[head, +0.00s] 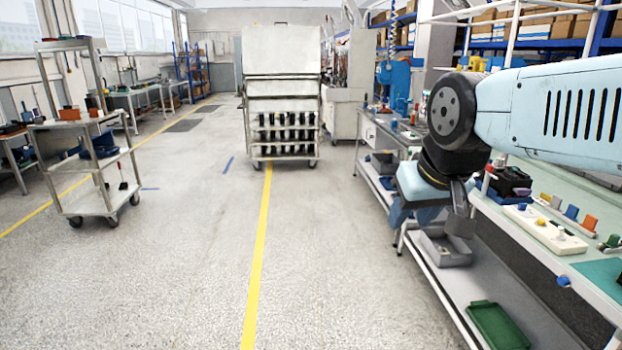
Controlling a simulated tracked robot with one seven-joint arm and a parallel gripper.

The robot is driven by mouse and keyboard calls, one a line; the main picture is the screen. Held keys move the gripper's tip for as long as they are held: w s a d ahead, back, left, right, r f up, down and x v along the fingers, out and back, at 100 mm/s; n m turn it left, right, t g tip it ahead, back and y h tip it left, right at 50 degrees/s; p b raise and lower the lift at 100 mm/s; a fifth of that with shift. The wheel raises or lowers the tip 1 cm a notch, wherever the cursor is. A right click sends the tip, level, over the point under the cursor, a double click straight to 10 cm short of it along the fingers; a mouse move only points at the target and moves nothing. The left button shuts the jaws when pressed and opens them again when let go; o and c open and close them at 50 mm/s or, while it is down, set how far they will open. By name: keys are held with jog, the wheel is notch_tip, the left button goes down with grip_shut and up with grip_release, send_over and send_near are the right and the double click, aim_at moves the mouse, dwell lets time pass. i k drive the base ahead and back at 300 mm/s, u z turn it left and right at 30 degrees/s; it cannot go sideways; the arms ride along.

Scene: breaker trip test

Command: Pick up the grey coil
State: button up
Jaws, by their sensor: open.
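My gripper (436,212) hangs from my arm at the front edge of the workbench (565,262), pointing downward in the head view. It is open, and I see nothing held in it. My wrist hides part of its jaws and some of the bench behind. I cannot pick out the grey coil for certain. A pale board (545,230) on the bench carries small coloured parts, and a black device (510,181) sits behind it, to the right of my gripper.
Under the bench, a grey bin (445,250) and a green tray (497,325) are on the lower shelf. A shelf trolley (90,125) stands at left and a tall metal cart (282,100) ahead. The floor between, with its yellow line (262,230), is clear.

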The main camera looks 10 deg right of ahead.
aim_at(500, 161)
jog(key=z, duration=0.05)
jog(key=i, duration=1.1)
jog(key=z, duration=0.5)
jog(key=i, duration=0.9)
jog(key=z, duration=0.35)
